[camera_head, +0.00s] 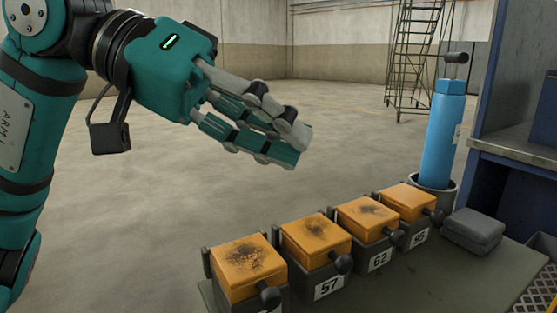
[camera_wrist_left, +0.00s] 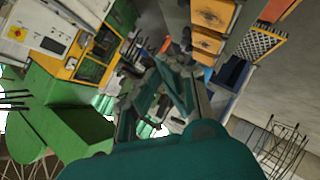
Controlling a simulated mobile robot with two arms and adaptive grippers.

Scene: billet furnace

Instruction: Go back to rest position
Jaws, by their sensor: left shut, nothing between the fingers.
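My left gripper (camera_head: 300,142) hangs in the air in the upper middle of the head view, above and left of the table. Its teal and grey fingers are closed together with nothing between them. No part of it touches the orange-lidded boxes below. In the left wrist view the fingers (camera_wrist_left: 168,88) also show, pointing away from the camera. My left arm comes in from the left edge of the head view. My right gripper is in neither view.
A table (camera_head: 420,285) at lower right bears several orange-lidded boxes (camera_head: 248,268), a blue cylinder (camera_head: 441,140) in a dark holder and a grey case (camera_head: 473,231). A shelf unit (camera_head: 510,150) stands at right, metal stairs (camera_head: 412,55) behind. Open floor (camera_head: 130,220) lies left.

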